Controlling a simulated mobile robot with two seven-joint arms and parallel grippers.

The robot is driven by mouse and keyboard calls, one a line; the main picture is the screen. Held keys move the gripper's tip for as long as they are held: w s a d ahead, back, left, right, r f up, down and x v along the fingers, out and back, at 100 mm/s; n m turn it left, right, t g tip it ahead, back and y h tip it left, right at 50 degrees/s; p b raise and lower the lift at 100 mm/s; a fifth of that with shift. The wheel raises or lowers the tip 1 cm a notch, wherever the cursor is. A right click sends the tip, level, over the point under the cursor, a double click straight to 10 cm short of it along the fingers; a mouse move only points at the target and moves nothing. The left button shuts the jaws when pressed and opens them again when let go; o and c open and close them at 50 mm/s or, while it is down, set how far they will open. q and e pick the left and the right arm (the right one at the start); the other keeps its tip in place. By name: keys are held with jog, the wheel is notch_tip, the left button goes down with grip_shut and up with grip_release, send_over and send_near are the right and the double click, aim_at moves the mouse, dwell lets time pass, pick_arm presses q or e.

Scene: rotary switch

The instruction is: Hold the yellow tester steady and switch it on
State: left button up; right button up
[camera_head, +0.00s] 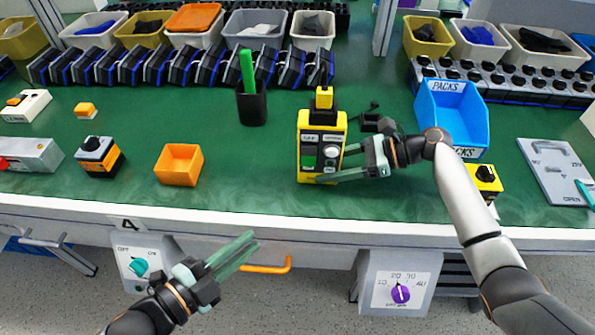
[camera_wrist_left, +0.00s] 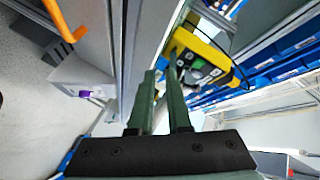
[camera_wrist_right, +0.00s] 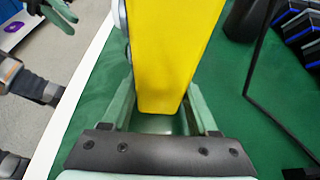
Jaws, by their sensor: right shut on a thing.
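The yellow tester (camera_head: 309,172) stands upright near the table's front edge, with a grey front panel, a green patch and a round light knob (camera_head: 331,152). My right gripper (camera_head: 334,167) is shut on the tester from its right side; the yellow body (camera_wrist_right: 172,55) fills the space between the fingers in the right wrist view. My left gripper (camera_head: 246,247) is in front of the table edge, left of and below the tester. Its fingers are apart with nothing between them. The tester (camera_wrist_left: 205,48) shows beyond them in the left wrist view.
A black cup (camera_head: 251,104) with a green stick is behind. A blue PACKS bin (camera_head: 452,112) stands right. Switch boxes and an orange handle (camera_head: 267,268) are on the table front.

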pick_arm(q)
jog(key=r+m, duration=0.2)
jog(key=d+r+m+h, duration=0.1)
jog(key=r+m, duration=0.2)
jog(key=r+m+h, duration=0.1)
jog(key=r+m, duration=0.1)
jog(key=r, duration=0.1)
jog(key=shift+w+d+r+g, duration=0.1)
jog(key=shift+w+d+g, duration=0.25)
jog(key=shift+w+g, duration=0.05)
grip_shut()
jog(key=shift+w, duration=0.1)
send_near(314, 164)
jog(key=d, duration=0.3)
jog(key=shift+d, duration=0.4)
jog(key=w, duration=0.3)
jog(key=shift+d+f, duration=0.2)
jog(key=shift+f, duration=0.2)
jog(key=shift+w+f, duration=0.1)
jog(key=shift+w, duration=0.5)
